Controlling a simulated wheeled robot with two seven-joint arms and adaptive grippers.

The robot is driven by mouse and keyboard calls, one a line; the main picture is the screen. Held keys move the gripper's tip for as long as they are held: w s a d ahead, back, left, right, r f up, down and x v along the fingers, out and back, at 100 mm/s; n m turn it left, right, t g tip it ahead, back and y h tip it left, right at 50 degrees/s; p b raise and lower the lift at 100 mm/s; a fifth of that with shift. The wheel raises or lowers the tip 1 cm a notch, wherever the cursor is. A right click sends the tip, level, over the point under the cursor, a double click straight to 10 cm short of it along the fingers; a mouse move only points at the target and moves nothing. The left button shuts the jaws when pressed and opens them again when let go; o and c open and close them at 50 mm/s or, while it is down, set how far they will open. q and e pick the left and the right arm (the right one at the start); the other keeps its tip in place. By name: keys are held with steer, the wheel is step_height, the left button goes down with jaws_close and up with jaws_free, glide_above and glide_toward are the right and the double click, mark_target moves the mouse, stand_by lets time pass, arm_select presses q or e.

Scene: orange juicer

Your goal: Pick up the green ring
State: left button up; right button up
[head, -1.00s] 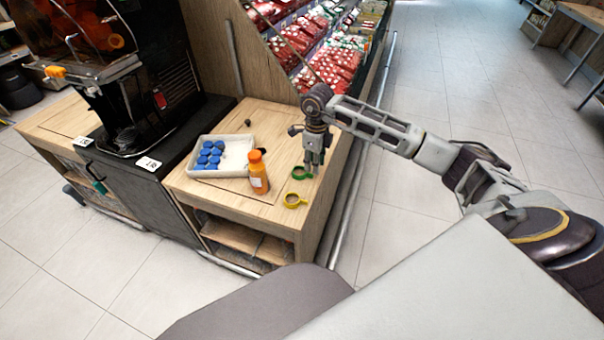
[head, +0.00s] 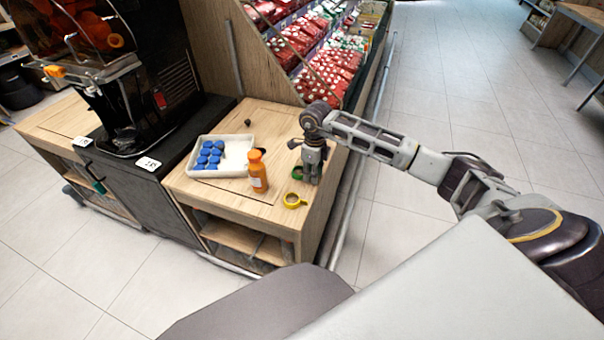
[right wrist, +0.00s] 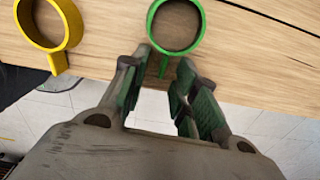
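The green ring (head: 297,173) lies on the wooden counter and is partly hidden behind my right gripper (head: 313,181) in the head view. In the right wrist view the green ring (right wrist: 151,24) shows as a round loop with a short tab pointing down toward the gripper. My right gripper (right wrist: 161,68) is open there, with one finger on each side of the tab's end. I cannot tell whether either finger touches it. The yellow ring (head: 293,200) lies nearer the counter's front edge; it also shows at the left of the wrist view (right wrist: 66,40). My left gripper is not in view.
An orange juice bottle (head: 258,172) stands left of the rings. A white tray (head: 234,170) with several blue caps (head: 208,156) lies behind it. The juicer (head: 125,75) stands at the left. The counter (head: 262,216) ends close to the right of my gripper.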

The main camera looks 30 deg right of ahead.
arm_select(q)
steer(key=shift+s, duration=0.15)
arm_select(e)
jaws_close()
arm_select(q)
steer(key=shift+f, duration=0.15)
arm_select(e)
steer(key=shift+r, duration=0.1)
steer(key=shift+r, duration=0.35)
step_height(320, 180, up, 8)
steer(key=shift+f+p, duration=0.1)
steer(key=shift+p, duration=0.3)
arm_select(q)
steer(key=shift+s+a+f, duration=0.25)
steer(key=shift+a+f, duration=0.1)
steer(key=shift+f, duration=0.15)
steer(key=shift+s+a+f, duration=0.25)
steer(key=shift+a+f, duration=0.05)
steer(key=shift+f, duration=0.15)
arm_select(e)
steer(key=shift+r, duration=0.7)
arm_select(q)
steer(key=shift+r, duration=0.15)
